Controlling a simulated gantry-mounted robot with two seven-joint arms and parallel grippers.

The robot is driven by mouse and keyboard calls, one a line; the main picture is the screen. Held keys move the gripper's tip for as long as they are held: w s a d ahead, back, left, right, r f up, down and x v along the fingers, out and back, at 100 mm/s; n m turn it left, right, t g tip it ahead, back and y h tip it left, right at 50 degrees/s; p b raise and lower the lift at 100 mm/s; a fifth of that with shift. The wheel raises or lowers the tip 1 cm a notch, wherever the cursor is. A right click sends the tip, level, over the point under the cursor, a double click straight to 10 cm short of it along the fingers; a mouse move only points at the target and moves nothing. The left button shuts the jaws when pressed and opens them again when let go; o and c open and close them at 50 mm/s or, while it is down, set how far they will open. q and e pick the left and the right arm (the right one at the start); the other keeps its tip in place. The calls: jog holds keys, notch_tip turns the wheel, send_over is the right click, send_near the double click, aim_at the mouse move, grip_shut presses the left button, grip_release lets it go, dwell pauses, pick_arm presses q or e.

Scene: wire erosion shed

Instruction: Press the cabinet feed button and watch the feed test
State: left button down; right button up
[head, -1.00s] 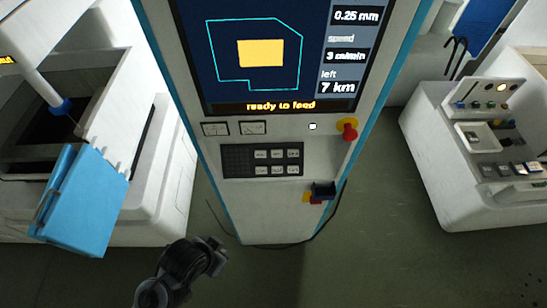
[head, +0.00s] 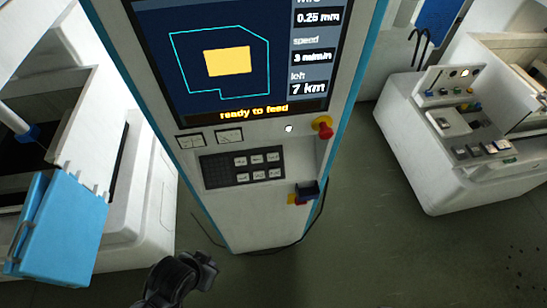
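The control cabinet (head: 185,110) stands upright in the middle of the head view. Its screen (head: 268,75) shows a yellow block inside a cyan outline, and the text line "ready to feed" (head: 253,112). Below the screen are a small white round button or lamp (head: 289,128) and a red mushroom knob on a yellow base (head: 325,130). A dark panel (head: 214,171) holds several pale keys (head: 257,160); their labels are too small to read. My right gripper is out of view.
A dark block with red and yellow parts (head: 307,190) sits at the cabinet's lower right, with a cable beside it. A white machine with a blue box (head: 62,230) stands left. A white console (head: 400,135) stands right. Grey floor (head: 370,255) is clear between.

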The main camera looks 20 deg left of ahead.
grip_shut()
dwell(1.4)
